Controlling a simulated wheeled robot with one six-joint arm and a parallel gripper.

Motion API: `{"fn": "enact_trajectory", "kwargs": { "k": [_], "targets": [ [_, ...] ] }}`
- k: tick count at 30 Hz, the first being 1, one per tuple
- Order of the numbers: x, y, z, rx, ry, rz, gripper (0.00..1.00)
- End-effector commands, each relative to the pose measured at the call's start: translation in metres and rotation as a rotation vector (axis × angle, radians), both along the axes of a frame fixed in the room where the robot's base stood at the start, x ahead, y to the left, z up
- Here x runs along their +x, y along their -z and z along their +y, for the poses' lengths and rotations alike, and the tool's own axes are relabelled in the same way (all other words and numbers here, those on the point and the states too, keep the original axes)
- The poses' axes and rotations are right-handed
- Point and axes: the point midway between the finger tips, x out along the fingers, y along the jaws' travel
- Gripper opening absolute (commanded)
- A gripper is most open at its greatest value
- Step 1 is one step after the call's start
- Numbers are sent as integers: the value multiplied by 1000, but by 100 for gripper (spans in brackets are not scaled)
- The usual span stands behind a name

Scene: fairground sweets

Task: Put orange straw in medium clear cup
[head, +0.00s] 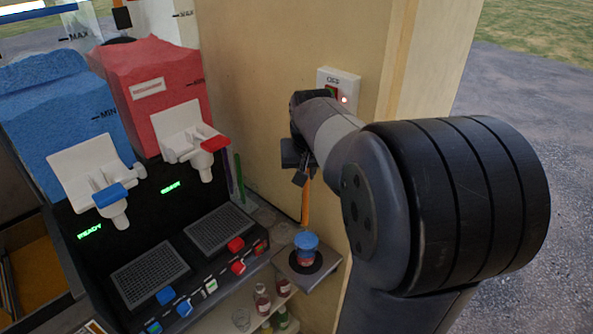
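The orange straw (306,204) hangs upright below my gripper (302,178), which appears shut on its upper part. My arm partly hides the gripper and the straw's top. A clear cup (305,258) filled with blue slush over red stands upright on a black round spot on a small grey shelf (328,268). In this view the straw's lower end is just above the blue slush. I cannot tell whether it lines up with the cup in depth.
A slush machine with blue (70,115) and red (160,90) tanks stands at left. Purple and green straws (239,178) stand by the wall beside it. A wall switch (343,88) is behind my gripper. Small bottles (263,302) and a glass sit below the shelf.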

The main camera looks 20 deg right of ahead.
Motion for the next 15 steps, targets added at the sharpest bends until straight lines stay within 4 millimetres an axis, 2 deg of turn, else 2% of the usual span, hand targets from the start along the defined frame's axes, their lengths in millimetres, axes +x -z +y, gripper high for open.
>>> {"fn": "enact_trajectory", "kwargs": {
  "k": [3, 8, 15],
  "targets": [
    [1, -3, -9, 0, 28, 1, 3],
    [1, 1, -12, -1, 42, -2, 3],
    [1, 19, -12, 0, 42, -1, 3]
  ]
}}
